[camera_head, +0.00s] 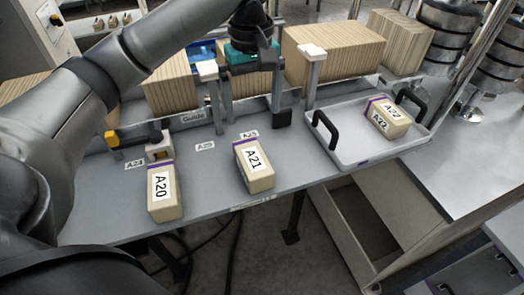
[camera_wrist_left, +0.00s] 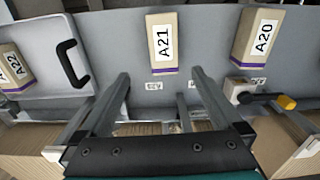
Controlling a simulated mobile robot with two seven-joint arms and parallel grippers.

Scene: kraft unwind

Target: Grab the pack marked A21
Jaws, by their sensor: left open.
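The pack marked A21 (camera_head: 257,179) is a tan block with a white label and a purple stripe. It lies on the grey shelf, near its front edge, and also shows in the left wrist view (camera_wrist_left: 163,45). My left gripper (camera_head: 254,119) is open and empty, behind and above the pack in the head view. In the left wrist view the open fingers (camera_wrist_left: 160,76) point toward the pack, with a visible gap to it. My right gripper is not in view.
A similar pack marked A20 (camera_head: 164,206) lies to the left. A pack marked A22 (camera_head: 378,125) sits in a white tray (camera_head: 352,157) with black handles at right. Large ribbed tan blocks (camera_head: 335,57) stand behind. A small yellow-tipped fixture (camera_head: 113,138) stands behind A20.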

